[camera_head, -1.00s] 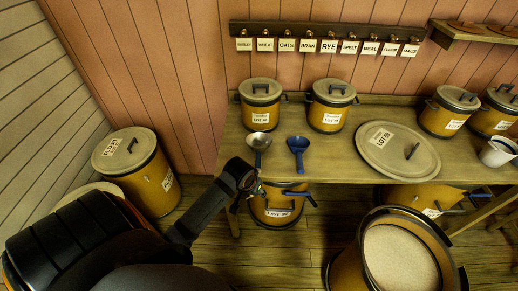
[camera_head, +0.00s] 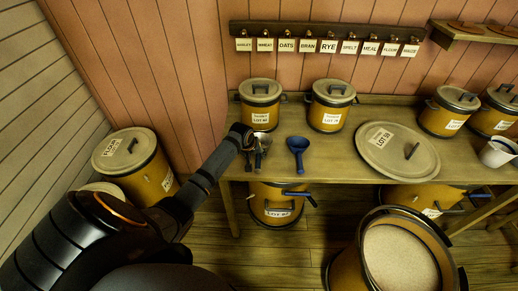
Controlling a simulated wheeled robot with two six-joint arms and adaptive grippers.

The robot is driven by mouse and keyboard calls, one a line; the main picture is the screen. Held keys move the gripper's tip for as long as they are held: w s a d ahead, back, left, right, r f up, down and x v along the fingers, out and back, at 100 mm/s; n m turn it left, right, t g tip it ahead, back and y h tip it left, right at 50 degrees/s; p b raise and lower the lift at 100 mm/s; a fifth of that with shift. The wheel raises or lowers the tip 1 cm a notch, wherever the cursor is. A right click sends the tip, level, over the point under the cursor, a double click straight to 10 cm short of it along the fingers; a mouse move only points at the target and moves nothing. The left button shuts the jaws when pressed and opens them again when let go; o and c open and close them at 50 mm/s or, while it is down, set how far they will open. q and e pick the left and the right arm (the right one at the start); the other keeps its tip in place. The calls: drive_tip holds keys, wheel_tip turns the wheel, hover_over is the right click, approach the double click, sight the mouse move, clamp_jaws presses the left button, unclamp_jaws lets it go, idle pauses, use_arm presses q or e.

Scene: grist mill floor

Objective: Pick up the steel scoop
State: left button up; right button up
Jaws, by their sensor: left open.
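The steel scoop (camera_head: 265,138) lies on the left part of the wooden bench, its bowl toward the back and its handle toward the front edge. My left gripper (camera_head: 254,158) is open at the scoop's handle, over the bench's front left part. The gripper hides part of the scoop; whether the fingers touch the handle I cannot tell. A blue scoop (camera_head: 298,145) lies a little to the right, apart from the gripper. My right gripper is not in view.
Two lidded tubs (camera_head: 260,105) (camera_head: 330,108) stand behind the scoops on the bench (camera_head: 340,152). A large round lid (camera_head: 385,148) lies to the right. An open grain tub (camera_head: 400,260) stands on the floor at front right. Labelled tags (camera_head: 328,46) hang on the wall.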

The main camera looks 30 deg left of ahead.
sight(258, 158)
use_arm(q)
drive_tip(key=shift+x, duration=2.6)
drive_tip(key=shift+d+r, duration=0.1)
drive_tip(key=c, duration=0.4)
clamp_jaws()
